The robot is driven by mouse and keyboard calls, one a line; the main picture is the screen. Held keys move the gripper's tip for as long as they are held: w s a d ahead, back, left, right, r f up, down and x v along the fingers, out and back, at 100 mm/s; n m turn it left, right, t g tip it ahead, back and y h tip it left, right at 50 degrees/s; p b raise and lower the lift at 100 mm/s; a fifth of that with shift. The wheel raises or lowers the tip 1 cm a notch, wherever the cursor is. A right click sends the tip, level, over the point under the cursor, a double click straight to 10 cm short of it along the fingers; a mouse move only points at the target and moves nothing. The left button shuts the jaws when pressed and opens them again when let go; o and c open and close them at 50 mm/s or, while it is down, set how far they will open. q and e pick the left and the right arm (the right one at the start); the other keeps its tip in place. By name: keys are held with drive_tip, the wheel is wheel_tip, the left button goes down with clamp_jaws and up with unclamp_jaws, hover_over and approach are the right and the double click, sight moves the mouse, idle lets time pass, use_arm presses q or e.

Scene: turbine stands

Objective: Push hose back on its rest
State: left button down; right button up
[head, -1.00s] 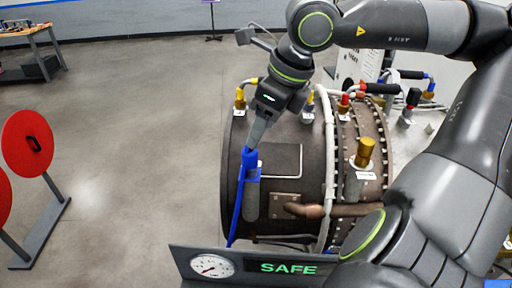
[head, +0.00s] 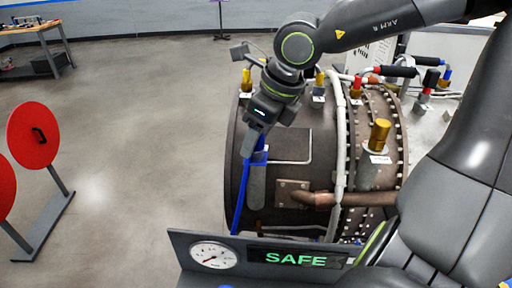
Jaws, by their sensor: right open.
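A thin blue hose-like length (head: 240,200) runs down the left side of the brown turbine casing (head: 290,150), behind the gauge panel's top edge. Beside its upper part is a small blue bracket (head: 260,158) with a dark grey cylinder (head: 256,187) hanging below it. I cannot tell whether the hose is seated in this bracket. My right gripper (head: 249,148) comes down from above, its fingers open at the upper end of the blue parts. The fingers overlap the blue parts in the picture, and contact cannot be told. My left gripper is out of view.
A panel with a round gauge (head: 213,255) and a green SAFE sign (head: 294,259) stands in front. A copper pipe (head: 315,198) and a brass-topped fitting (head: 379,134) lie right of the bracket. Red discs (head: 33,136) on a stand are left, with clear floor between.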

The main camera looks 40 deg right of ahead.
idle(0.4)
drive_tip(key=shift+b, duration=0.3)
drive_tip(key=shift+b, duration=0.35)
clamp_jaws()
idle(0.5)
